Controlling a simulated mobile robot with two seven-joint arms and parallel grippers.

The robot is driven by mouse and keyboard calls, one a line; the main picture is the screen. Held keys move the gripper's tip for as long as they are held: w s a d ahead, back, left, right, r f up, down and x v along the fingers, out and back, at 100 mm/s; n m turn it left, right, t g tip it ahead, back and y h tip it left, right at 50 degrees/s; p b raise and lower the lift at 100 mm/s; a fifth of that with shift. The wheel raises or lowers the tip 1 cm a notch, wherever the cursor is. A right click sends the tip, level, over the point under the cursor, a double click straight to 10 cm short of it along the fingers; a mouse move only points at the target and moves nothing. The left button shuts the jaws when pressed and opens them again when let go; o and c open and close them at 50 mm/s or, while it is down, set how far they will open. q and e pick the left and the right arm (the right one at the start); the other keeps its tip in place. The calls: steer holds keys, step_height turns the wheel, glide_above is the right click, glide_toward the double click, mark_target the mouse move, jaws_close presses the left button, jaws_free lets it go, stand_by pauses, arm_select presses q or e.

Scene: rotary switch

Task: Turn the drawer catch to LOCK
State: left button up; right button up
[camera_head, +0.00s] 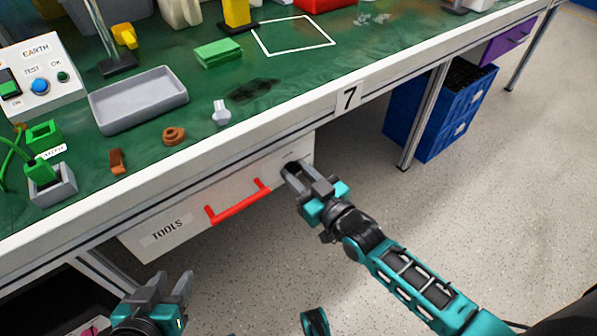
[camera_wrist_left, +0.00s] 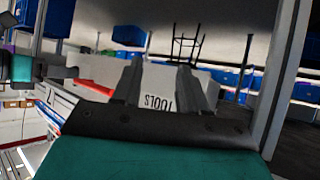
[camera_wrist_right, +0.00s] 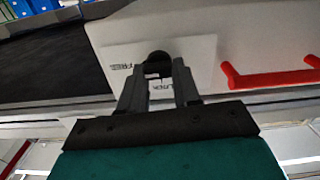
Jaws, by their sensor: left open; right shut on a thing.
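The white drawer (camera_head: 228,185) marked TOOLS hangs under the bench, with a red bar handle (camera_head: 238,202). Its dark round catch knob (camera_wrist_right: 158,60) sits on a pale plate (camera_wrist_right: 200,58) at the drawer's right end. The plate carries a FREE word and a partly covered LOCK word. My right gripper (camera_head: 294,170) is shut on the knob, which its fingers mostly hide in the head view. The knob's pointing direction cannot be told. My left gripper (camera_head: 168,286) is open and empty, below and in front of the drawer's left part.
The green bench top holds a grey tray (camera_head: 138,100), a white knob-like piece (camera_head: 221,112), a brown ring (camera_head: 174,135) and a green block (camera_head: 218,52). A blue crate (camera_head: 437,125) stands under the bench to the right. The floor in front is clear.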

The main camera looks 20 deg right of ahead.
steer(key=n+p, duration=0.2)
steer(key=n, duration=0.1)
steer(key=shift+a+r, duration=0.1)
steer(key=n+p, duration=0.1)
steer(key=n, duration=0.4)
steer(key=shift+s+a, duration=0.1)
arm_select(q)
steer(key=shift+s+a+r, duration=0.25)
steer(key=shift+a+r, duration=0.1)
steer(key=shift+r, duration=0.35)
arm_select(e)
steer(key=n, duration=0.9)
steer(key=shift+f, duration=0.4)
arm_select(q)
steer(key=shift+w, duration=0.1)
steer(key=shift+a, duration=0.1)
arm_select(e)
steer(key=o, duration=1.1)
steer(key=shift+c, duration=0.2)
